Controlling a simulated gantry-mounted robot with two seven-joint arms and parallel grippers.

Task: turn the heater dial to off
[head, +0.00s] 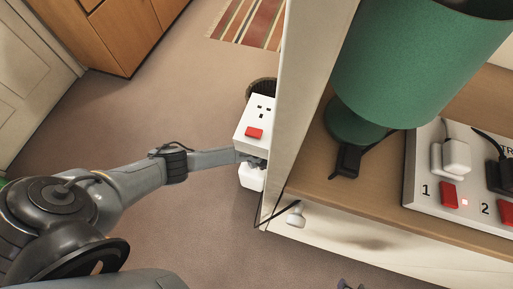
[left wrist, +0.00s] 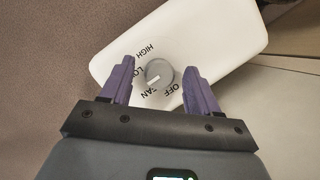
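In the left wrist view, the round grey heater dial (left wrist: 159,73) sits on a white panel (left wrist: 207,35) marked HIGH, LOW, OFF and FAN. Its white pointer line aims to the lower left, toward FAN. My left gripper (left wrist: 158,60) is open, with one purple finger on each side of the dial; I cannot tell whether they touch it. In the head view, my left arm reaches to a white box (head: 245,134) with a socket and red switch; the dial is hidden there. Small dark tips at the bottom edge may be my right gripper (head: 353,285).
A pale upright panel (head: 305,90) stands right beside the white box. Right of it, a wooden desk (head: 385,185) holds a green lamp (head: 400,65) and a power strip (head: 423,165) with plugs. A white knob (head: 296,220) juts below. Floor on the left is open.

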